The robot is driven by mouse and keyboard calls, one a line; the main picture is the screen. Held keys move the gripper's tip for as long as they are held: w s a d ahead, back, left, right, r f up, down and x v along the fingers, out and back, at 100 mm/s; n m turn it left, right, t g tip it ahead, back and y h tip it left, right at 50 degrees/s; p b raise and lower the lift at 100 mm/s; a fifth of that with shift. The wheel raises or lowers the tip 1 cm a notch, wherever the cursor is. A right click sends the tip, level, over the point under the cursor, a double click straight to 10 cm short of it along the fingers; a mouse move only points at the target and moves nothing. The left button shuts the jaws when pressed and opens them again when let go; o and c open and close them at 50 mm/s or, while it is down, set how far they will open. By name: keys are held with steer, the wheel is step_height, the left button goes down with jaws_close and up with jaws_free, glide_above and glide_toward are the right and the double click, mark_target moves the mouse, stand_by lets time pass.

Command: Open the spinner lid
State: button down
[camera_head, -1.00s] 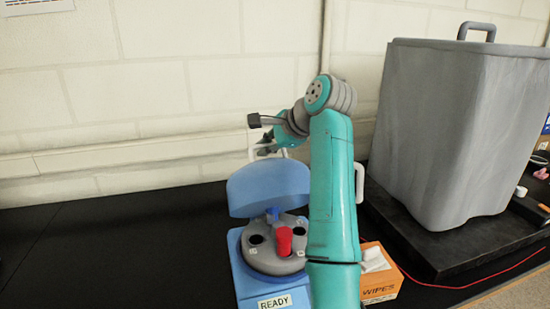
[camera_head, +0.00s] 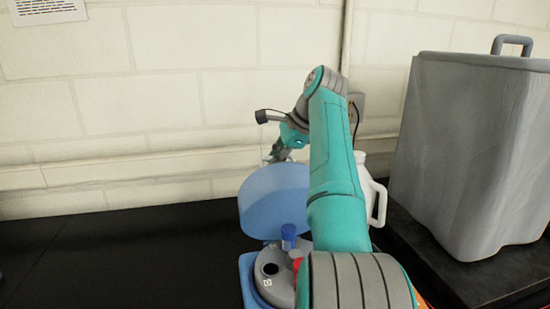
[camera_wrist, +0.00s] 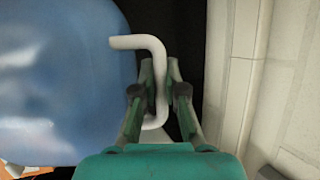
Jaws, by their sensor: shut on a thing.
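The spinner's blue lid (camera_head: 272,207) stands raised at the back of the spinner, well off the rotor. The lid also fills the left of the wrist view (camera_wrist: 60,85). Its white bent handle (camera_wrist: 157,60) runs between my gripper's fingers. My gripper (camera_wrist: 158,78) is shut on the handle. In the head view my gripper (camera_head: 276,153) is at the lid's top edge, and the handle is hard to make out there. The grey rotor (camera_head: 267,285) is uncovered, with a dark hole, a blue tube (camera_head: 288,236) and a red tube (camera_head: 296,257). My arm covers the spinner's right side.
A large grey bin (camera_head: 475,150) with a top handle stands on a black slab at the right. A white jug (camera_head: 372,190) is behind my arm. The wall (camera_head: 180,100) is close behind the lid.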

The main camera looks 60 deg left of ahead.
steer(key=shift+w, duration=0.1)
stand_by(0.3)
steer(key=c, duration=1.5)
jaws_free()
steer(key=shift+r, duration=0.1)
steer(key=v, duration=1.1)
steer(key=shift+d+r, duration=0.25)
steer(key=shift+r, duration=0.05)
steer(key=shift+w, duration=0.15)
